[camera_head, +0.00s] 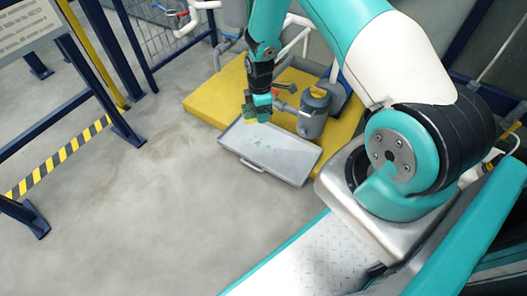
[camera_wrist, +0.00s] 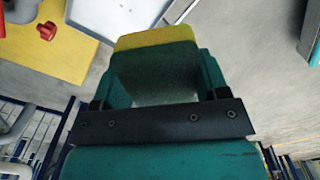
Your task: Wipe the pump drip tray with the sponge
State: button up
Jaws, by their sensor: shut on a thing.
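The pump drip tray (camera_head: 295,163) is a shallow grey rectangular tray with a handle on its front side, lying at the front edge of the yellow pump base. Small teal-green patches (camera_head: 259,144) show on its floor. My gripper (camera_head: 258,113) points down over the tray's back left part. It is shut on the sponge (camera_head: 248,109), which has a yellow layer and a dark green layer. In the wrist view the sponge (camera_wrist: 155,65) sits between the two teal fingers. I cannot tell whether the sponge touches the tray.
The yellow base (camera_head: 205,101) carries a grey pump (camera_head: 313,112) and pipes right beside the tray. A red-handled valve (camera_head: 182,13) is at the upper left. Blue frame posts and a yellow-black striped bar (camera_head: 58,157) stand at left. The concrete floor before the tray is clear.

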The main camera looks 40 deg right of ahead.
aim_at(264, 152)
jog(key=d+f+n+b, duration=0.1)
jog(key=f+b, duration=0.5)
jog(key=f, duration=0.2)
jog(key=w+f+n+b, duration=0.1)
jog(key=f+b, duration=0.5)
jog(key=f, duration=0.2)
jog(key=d+f+n+b, duration=0.1)
jog(key=f+n+b, duration=0.1)
jog(key=f+b, duration=0.5)
jog(key=shift+w+d+f, duration=0.35)
jog(key=shift+f, duration=0.2)
jog(key=shift+f+b, duration=0.55)
jog(key=shift+f, duration=0.5)
